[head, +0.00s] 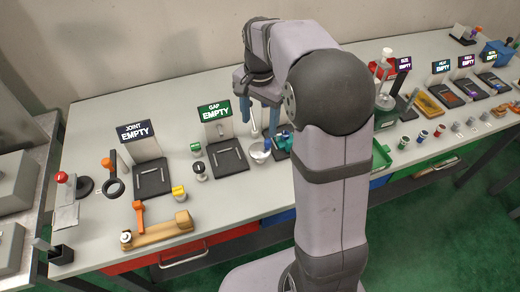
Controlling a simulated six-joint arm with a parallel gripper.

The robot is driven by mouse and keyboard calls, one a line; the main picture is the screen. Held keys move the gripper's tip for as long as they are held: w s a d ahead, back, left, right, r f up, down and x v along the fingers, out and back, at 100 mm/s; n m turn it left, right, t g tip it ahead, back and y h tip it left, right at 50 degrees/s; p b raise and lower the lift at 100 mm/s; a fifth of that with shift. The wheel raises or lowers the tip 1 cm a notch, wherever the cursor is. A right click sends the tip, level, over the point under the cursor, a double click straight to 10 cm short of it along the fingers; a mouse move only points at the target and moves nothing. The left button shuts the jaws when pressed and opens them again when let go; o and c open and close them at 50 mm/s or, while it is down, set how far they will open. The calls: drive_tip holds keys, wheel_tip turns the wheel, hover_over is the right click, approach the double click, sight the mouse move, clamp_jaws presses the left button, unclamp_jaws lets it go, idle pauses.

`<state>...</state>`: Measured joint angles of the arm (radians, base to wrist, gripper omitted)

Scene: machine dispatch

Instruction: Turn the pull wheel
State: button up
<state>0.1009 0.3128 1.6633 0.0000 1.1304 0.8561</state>
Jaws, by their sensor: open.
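My gripper (258,120) hangs over the back middle of the table, with its blue fingers apart. Just below and behind the fingers is a thin white upright part. A small white cup-like piece (259,155) with a blue part beside it stands below the gripper, next to a teal device (283,140). I cannot tell for sure which piece is the pull wheel; my arm and gripper hide part of this area. Nothing shows held between the fingers.
Left of the gripper are a black GAP tray (228,161) and a JOINT tray (152,180), both with EMPTY signs. A wooden fixture with an orange handle (158,231) stands at the front left. More stations fill the right side. Bare table shows at the back left.

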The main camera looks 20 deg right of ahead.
sight(260, 150)
drive_tip(key=n, duration=0.8)
drive_tip(key=s+n, duration=0.1)
drive_tip(key=n, duration=0.3)
drive_tip(key=shift+f, duration=0.15)
wheel_tip(260, 150, down, 12)
drive_tip(key=shift+r+p, duration=0.1)
drive_tip(key=shift+p, duration=0.95)
drive_tip(key=c, duration=0.7)
